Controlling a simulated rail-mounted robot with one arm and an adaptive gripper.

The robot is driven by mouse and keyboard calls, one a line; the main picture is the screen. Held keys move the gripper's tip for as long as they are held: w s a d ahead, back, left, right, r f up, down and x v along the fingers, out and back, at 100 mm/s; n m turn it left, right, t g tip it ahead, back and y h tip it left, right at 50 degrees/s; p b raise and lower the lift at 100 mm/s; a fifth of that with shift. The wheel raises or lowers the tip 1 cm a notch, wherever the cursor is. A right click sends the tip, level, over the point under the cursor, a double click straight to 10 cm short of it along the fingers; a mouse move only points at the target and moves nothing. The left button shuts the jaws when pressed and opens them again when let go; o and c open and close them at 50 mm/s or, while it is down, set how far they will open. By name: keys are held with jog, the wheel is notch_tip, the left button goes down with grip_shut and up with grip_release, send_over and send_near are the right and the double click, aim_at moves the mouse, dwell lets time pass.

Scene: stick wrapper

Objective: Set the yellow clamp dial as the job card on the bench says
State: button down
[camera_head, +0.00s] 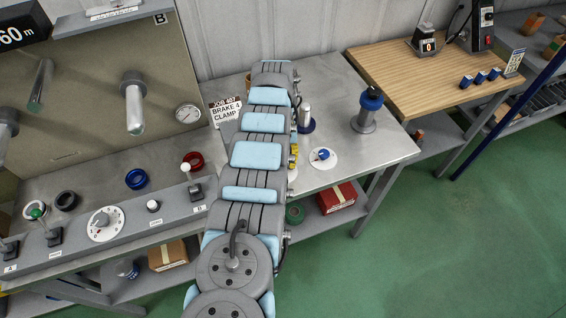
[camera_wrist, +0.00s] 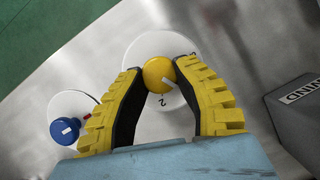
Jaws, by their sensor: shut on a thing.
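In the wrist view the yellow dial (camera_wrist: 157,71) is a round knob on a white disc (camera_wrist: 150,45). Its short white mark points to the lower right, and a "2" is printed on the disc below it. The other numerals are hidden or cannot be read. My gripper (camera_wrist: 160,76) has its black-lined yellow fingers shut on the knob from both sides. In the head view my arm hides the dial. The job card (camera_head: 225,110) stands at the back of the bench and reads "BRAKE 4" and "CLAMP"; what follows "CLAMP" cannot be read.
A blue dial (camera_head: 323,155) on its own white disc sits close beside the yellow one. A grey block with a label (camera_wrist: 300,120) stands at the right in the wrist view. A blue-topped metal post (camera_head: 367,110) stands farther right on the bench (camera_head: 345,95).

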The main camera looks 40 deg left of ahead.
jog(key=shift+m+g+y+b, duration=0.3)
jog(key=shift+m+y+b, duration=0.1)
jog(key=shift+m, duration=0.8)
dwell(2.4)
jog(key=shift+d+f+m+y+p, duration=0.1)
jog(key=shift+m+y+p, duration=0.4)
jog(key=shift+m, duration=0.6)
dwell(3.3)
